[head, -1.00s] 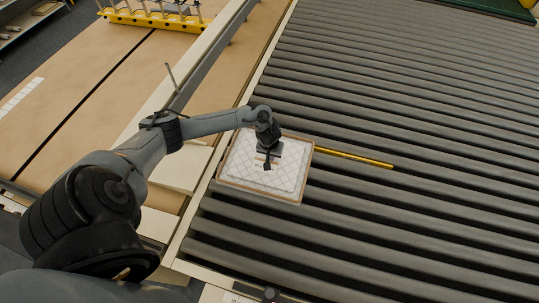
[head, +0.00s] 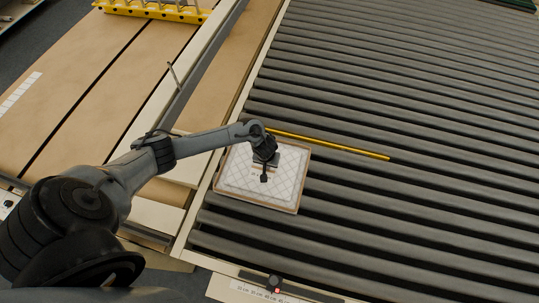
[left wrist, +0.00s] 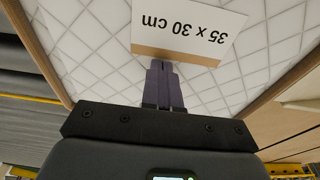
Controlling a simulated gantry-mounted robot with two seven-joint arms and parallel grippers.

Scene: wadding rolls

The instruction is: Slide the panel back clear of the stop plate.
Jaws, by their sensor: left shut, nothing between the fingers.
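The panel (head: 236,180) is a white quilted pad in a thin wooden frame, lying flat on dark rollers in the head view. Its quilted face (left wrist: 85,65) and a "35 x 30 cm" label (left wrist: 190,27) fill much of the left wrist view. A long yellow bar (head: 335,146), which looks like the stop plate, lies just beyond the panel's far edge, with a narrow gap visible on the right. My left gripper (head: 264,178) is shut and empty, its fingertips over the panel near the label; contact is hard to judge. My right gripper is out of view.
The roller bed (head: 430,220) is clear to the right and at the back. A pale rail (head: 232,120) runs along its left side, with brown boards (head: 100,100) beyond. A ruled strip (head: 262,289) lies at the front edge.

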